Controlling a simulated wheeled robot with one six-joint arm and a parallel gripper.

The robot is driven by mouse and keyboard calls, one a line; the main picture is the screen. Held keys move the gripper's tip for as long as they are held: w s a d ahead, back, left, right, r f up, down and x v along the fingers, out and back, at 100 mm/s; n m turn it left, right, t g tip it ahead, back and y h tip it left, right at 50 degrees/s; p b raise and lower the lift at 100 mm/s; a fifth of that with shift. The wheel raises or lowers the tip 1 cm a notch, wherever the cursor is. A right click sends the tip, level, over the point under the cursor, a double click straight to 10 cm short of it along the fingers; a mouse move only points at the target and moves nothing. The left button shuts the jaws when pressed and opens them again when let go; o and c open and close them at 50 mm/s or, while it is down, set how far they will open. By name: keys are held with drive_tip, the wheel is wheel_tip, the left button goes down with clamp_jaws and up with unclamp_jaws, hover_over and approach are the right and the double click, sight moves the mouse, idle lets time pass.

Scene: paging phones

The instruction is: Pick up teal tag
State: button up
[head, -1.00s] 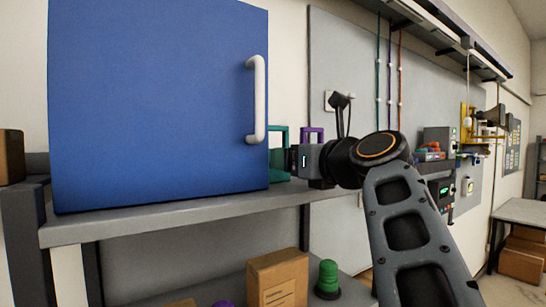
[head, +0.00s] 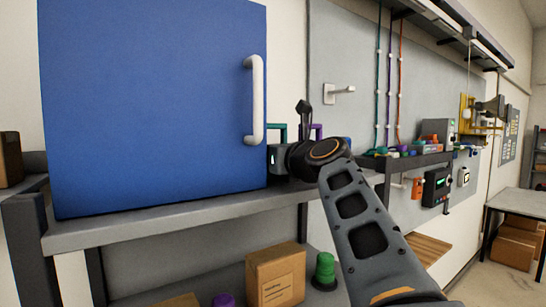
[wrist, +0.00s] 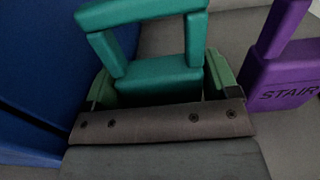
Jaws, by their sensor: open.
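The teal tag (wrist: 158,77) stands on the grey shelf, a block with a square loop handle on top. In the wrist view it sits between the two green fingers of my gripper (wrist: 160,84), which is open with a finger on either side of it. Whether the fingers touch it I cannot tell. In the head view only the top of the teal tag (head: 279,127) shows beside the blue cabinet; my gripper (head: 274,158) hides its lower part.
A purple tag (wrist: 286,72) marked "STAIR" stands close on the right. The blue cabinet (head: 155,105) with a white handle (head: 257,98) is close on the left. Boxes (head: 275,275) and a green object (head: 325,270) sit on the lower shelf.

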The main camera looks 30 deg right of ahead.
drive_tip(key=shift+c, duration=0.5)
drive_tip(key=c, duration=0.5)
drive_tip(key=shift+r, duration=0.1)
drive_tip(key=shift+c, duration=0.2)
